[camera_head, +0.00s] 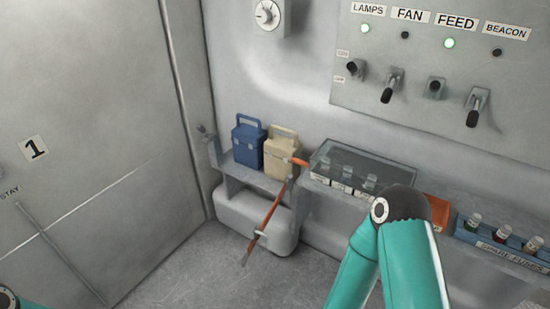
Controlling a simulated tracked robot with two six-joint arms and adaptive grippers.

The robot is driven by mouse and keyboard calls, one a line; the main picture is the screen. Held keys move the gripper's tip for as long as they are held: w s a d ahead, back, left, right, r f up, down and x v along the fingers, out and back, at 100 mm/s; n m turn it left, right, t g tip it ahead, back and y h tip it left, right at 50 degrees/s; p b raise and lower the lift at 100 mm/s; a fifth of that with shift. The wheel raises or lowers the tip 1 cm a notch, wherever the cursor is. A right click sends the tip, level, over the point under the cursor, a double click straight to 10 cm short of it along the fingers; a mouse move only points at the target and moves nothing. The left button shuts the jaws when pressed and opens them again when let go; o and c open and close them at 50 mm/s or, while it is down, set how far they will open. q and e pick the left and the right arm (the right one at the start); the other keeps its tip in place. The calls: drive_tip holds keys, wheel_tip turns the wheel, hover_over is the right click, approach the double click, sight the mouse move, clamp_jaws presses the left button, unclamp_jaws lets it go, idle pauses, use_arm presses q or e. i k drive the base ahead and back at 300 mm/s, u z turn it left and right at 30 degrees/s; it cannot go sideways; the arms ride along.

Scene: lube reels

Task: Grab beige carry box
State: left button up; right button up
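The beige carry box (280,155) stands upright on a small grey wall shelf, its handle on top. A blue carry box (248,143) of similar shape stands close on its left. A long orange-red tool (270,212) leans against the shelf, and its upper end crosses in front of the beige box's right side. My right arm's teal links rise from the bottom, right of centre, well apart from the box. Only a scrap of my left arm shows in the bottom left corner. Neither gripper is in view.
A clear-lidded case (360,165) lies right of the beige box. Farther right are an orange item (439,211) and a blue spare fuses rack (500,245). A white tank (250,218) sits below the shelf. A switch panel (432,75) hangs above. The floor at lower left is clear.

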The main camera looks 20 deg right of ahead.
sight(278, 150)
drive_tip(key=i, duration=0.85)
drive_tip(key=z, duration=0.05)
